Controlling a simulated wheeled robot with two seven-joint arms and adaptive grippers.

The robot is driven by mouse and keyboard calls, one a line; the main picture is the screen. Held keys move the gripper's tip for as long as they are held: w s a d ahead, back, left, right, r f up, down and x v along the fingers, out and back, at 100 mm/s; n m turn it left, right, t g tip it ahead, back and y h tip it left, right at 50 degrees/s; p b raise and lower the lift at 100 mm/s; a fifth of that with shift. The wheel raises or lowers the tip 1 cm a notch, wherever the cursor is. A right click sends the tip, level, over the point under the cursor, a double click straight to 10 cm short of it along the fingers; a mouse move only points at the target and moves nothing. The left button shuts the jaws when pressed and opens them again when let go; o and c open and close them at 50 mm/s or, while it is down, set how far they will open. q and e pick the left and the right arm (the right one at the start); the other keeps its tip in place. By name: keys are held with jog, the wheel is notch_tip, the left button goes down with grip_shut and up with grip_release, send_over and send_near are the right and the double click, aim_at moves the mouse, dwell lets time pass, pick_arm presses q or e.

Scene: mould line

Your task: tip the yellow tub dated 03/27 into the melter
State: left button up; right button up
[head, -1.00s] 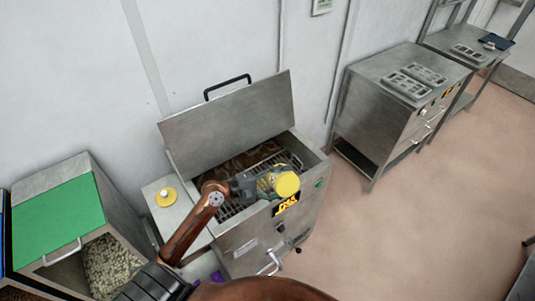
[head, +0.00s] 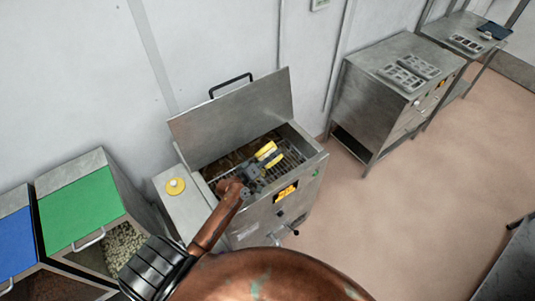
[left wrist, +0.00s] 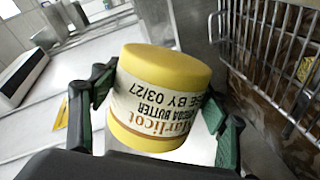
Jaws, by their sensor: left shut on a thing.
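The yellow tub (head: 268,153) is tilted onto its side above the open melter (head: 250,224). In the left wrist view the tub (left wrist: 160,85) has yellow ends and a white label reading 03/27. My left gripper (head: 257,166) is shut around the tub's middle; its dark fingers with green pads (left wrist: 163,115) press on both sides. Whether the tub's mouth is open or anything is coming out cannot be told. The melter's lid (head: 232,118) stands raised, with a wire grid (head: 288,158) and brown contents below. My right gripper is not in view.
Bins with green (head: 77,210) and blue (head: 14,242) lids stand farther left. A steel cabinet with moulds (head: 400,78) stands right.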

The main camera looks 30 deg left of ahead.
aim_at(267, 151)
pick_arm(q)
jog(key=shift+d+f+m, duration=0.1)
jog(key=shift+f+m, duration=0.1)
jog(key=shift+m, duration=0.8)
jog(key=shift+f+m+t+y+b, duration=0.1)
jog(key=shift+m+t+y+b, duration=0.3)
jog(key=shift+m, duration=0.4)
jog(key=shift+a+m, duration=0.2)
jog(key=shift+m, duration=0.6)
jog(key=shift+w+a+r+m+y, duration=0.15)
jog(key=shift+a+r+m+y, duration=0.2)
jog(key=shift+r+m, duration=0.35)
jog(key=shift+a+r+m+t, duration=0.15)
jog(key=shift+r+m+t, duration=0.15)
jog(key=shift+m, duration=0.4)
jog(key=shift+a+r+m+y, duration=0.25)
jog(key=shift+r+m, duration=0.15)
jog(key=shift+m, duration=0.4)
jog(key=shift+w+a+r, duration=0.1)
jog(key=shift+r, duration=0.05)
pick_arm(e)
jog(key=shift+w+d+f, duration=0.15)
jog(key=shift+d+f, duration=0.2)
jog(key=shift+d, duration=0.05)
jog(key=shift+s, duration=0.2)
